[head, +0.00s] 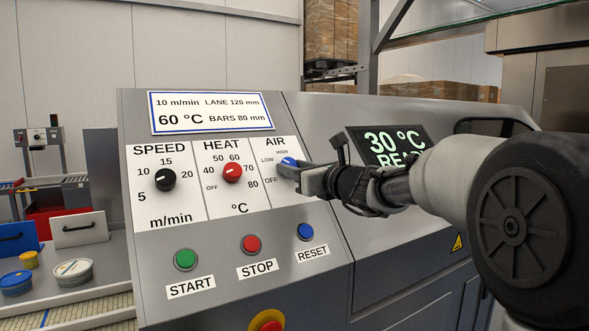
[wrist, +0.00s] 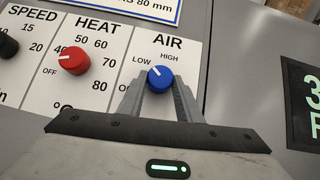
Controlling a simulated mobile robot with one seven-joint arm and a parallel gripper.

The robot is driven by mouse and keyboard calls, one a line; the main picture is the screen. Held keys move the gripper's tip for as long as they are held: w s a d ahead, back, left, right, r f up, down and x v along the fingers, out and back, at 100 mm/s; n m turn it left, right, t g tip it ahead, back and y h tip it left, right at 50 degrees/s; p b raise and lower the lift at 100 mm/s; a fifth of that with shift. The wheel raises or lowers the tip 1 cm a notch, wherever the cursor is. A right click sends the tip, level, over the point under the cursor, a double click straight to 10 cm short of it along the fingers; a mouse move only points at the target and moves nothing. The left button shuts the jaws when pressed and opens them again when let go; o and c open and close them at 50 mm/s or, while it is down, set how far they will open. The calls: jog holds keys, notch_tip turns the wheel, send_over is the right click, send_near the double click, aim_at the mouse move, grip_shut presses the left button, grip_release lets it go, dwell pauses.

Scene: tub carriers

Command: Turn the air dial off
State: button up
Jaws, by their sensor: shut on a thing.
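The blue air dial (head: 288,161) is on the right of the white label panel, with LOW, HIGH and OFF marked around it. In the wrist view the dial (wrist: 160,79) has its white pointer aimed up and left, toward LOW. My gripper (head: 287,168) reaches in from the right. In the wrist view my gripper (wrist: 160,86) has one finger on each side of the dial and is shut on it.
The red heat dial (head: 232,173) and black speed dial (head: 162,180) are to the left. Green start (head: 186,259), red stop (head: 251,244) and blue reset (head: 305,231) buttons are below. A display (head: 390,145) reading 30 °C is partly behind my arm.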

jog(key=shift+d+n, duration=0.1)
jog(key=shift+n, duration=0.3)
jog(key=n+g+y+p, duration=0.1)
jog(key=n+g+p, duration=0.1)
jog(key=n, duration=0.1)
jog(key=n+g+y+p, duration=0.1)
jog(key=shift+w+d+r+n+y+p, duration=0.25)
jog(key=shift+w+r+n+y+p, duration=0.05)
jog(key=shift+n+p, duration=0.1)
jog(key=n+g+p, duration=0.2)
jog(key=n+p, duration=0.1)
jog(key=shift+w+r+n+g+y, duration=0.15)
jog(key=shift+n+g+y, duration=0.15)
jog(key=shift+y, duration=0.1)
jog(key=n+g+p, duration=0.1)
jog(key=n+p, duration=0.1)
jog(key=p, duration=0.1)
jog(key=n+g+p, duration=0.2)
jog(key=p, duration=0.1)
jog(key=shift+w+d+r+n, duration=0.1)
jog(key=shift+w+r+n, duration=0.1)
jog(key=shift+n, duration=0.1)
jog(key=shift+f+n+g+p, duration=0.2)
jog(key=shift+n+g+p, duration=0.45)
jog(key=shift+p, duration=0.3)
jog(key=shift+f+n, duration=0.1)
jog(key=shift+n, duration=0.15)
jog(key=o, duration=1)
jog(key=shift+o, duration=0.2)
